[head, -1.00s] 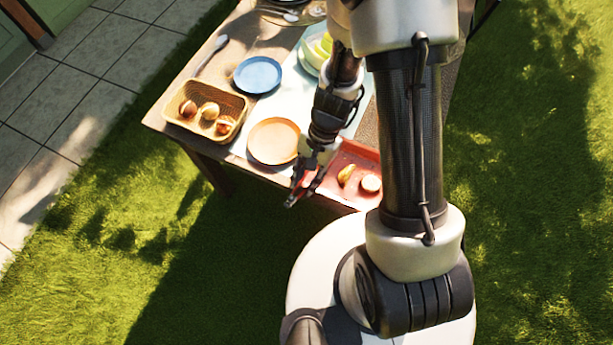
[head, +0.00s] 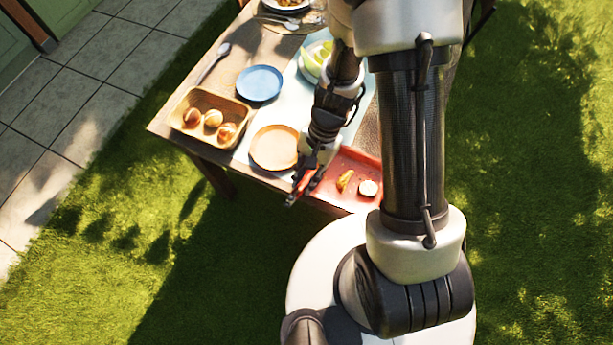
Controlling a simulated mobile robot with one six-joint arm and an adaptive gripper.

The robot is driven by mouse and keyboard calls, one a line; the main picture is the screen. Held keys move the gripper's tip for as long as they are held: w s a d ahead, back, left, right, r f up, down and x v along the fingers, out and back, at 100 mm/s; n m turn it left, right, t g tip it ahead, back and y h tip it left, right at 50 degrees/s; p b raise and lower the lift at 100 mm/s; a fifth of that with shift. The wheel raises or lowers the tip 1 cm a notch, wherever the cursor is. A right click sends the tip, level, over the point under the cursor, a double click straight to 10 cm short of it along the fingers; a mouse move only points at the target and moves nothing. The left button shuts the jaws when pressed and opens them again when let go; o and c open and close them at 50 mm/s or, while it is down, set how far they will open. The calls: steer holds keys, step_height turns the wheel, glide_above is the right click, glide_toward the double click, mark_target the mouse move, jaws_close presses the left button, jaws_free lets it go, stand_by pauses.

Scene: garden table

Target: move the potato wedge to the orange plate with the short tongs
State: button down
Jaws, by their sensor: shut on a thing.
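The yellow potato wedge (head: 345,181) lies on the red tray (head: 361,160) at the table's near edge. The orange plate (head: 274,147) is flat and empty, left of the tray. My gripper (head: 300,187) points down by the tray's left end, left of the wedge and apart from it. It is shut on what seems to be the short tongs (head: 292,199), small, dark and reddish here. The tongs' tips are hard to make out, and my arm hides part of the tray.
A basket (head: 184,100) with round brownish items stands left of the plate. A blue plate (head: 259,83) and a bowl with green pieces (head: 316,60) lie farther back. A round pale piece (head: 368,188) lies beside the wedge. A spoon (head: 214,62) lies at the left edge.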

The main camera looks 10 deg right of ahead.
step_height(320, 180, up, 7)
steer(key=p, duration=0.5)
steer(key=shift+r+p, duration=0.2)
steer(key=shift+p, duration=0.1)
